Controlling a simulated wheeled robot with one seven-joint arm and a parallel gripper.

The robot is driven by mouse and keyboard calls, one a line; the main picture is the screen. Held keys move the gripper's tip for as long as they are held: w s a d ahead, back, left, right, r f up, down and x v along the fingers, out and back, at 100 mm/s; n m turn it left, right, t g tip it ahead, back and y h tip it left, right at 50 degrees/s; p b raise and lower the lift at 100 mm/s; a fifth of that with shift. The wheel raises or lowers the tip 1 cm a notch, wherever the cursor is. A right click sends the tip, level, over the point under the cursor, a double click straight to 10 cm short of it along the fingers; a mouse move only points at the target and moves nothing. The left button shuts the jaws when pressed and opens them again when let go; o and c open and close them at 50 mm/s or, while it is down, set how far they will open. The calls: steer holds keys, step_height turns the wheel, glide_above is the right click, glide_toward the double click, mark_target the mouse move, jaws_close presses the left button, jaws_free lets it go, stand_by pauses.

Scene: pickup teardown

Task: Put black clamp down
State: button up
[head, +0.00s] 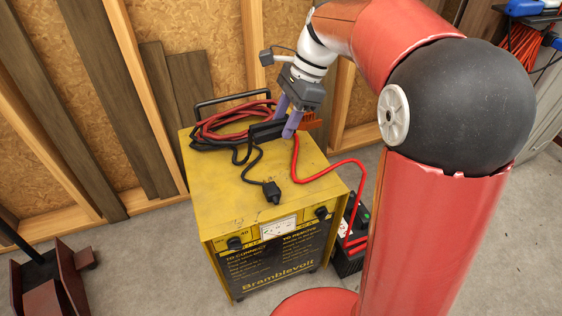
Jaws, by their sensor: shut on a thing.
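My gripper (285,118) has purple fingers and is shut on the black clamp (262,131), just over or on the top of the yellow charger (225,195). I cannot tell whether the clamp touches the top. A black cable (241,160) runs near the clamp on the charger top to a black plug (271,192) near its front. The fingers hide part of the clamp.
A coiled red cable (215,124) and an orange-red clamp (309,121) lie at the back of the charger top. A red cable (330,167) runs over the right edge to a black battery (352,258) on the floor. The left front of the top is clear.

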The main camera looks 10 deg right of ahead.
mark_target(279, 172)
step_height(279, 172, down, 13)
steer(key=shift+r+b, duration=0.1)
steer(key=shift+b, duration=0.55)
steer(key=shift+f, duration=0.2)
steer(key=o, duration=1.1)
